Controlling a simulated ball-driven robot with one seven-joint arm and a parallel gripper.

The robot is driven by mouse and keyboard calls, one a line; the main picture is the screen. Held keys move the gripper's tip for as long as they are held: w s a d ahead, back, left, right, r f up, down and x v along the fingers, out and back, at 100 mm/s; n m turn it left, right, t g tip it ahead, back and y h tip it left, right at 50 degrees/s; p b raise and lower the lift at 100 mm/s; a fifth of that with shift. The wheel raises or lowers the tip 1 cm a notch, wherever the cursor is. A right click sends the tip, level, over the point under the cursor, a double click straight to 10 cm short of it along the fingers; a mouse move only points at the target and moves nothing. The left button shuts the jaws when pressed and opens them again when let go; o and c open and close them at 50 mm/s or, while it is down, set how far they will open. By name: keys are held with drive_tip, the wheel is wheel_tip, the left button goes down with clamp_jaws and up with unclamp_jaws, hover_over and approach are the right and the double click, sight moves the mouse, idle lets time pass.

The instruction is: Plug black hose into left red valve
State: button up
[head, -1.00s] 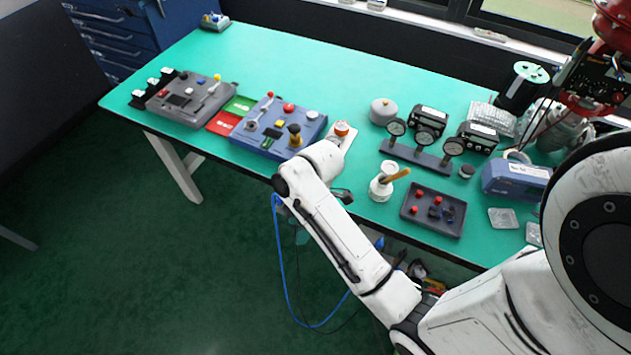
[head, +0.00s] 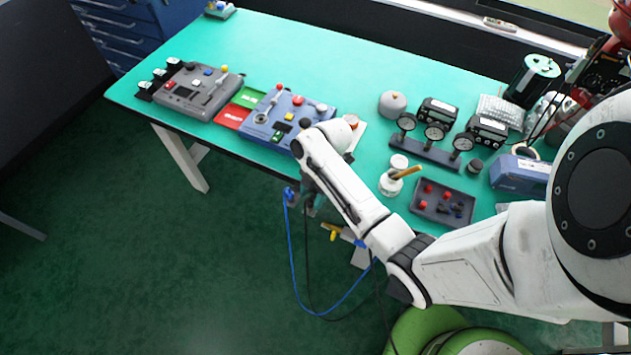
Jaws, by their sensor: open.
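My arm reaches over the table's front edge, and my gripper (head: 310,190) points down beside that edge, partly behind my wrist. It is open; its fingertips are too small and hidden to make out. A thin black hose (head: 308,265) hangs in a loop just below my gripper, next to a blue hose (head: 291,250) with a blue end fitting (head: 290,194). I cannot tell whether my gripper touches the black hose. A yellow part (head: 333,232) and a blue part show under the table edge, half hidden by my arm. I cannot make out the left red valve.
The green table (head: 330,60) carries a grey control box (head: 205,85), a blue control box (head: 262,128), a gauge stand (head: 425,152) and a dark tray with red and dark parts (head: 420,212). The floor in front of the table is clear at left.

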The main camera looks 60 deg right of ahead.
sight(310, 201)
drive_tip(key=shift+x, duration=1.75)
drive_tip(key=shift+c, duration=0.3)
clamp_jaws()
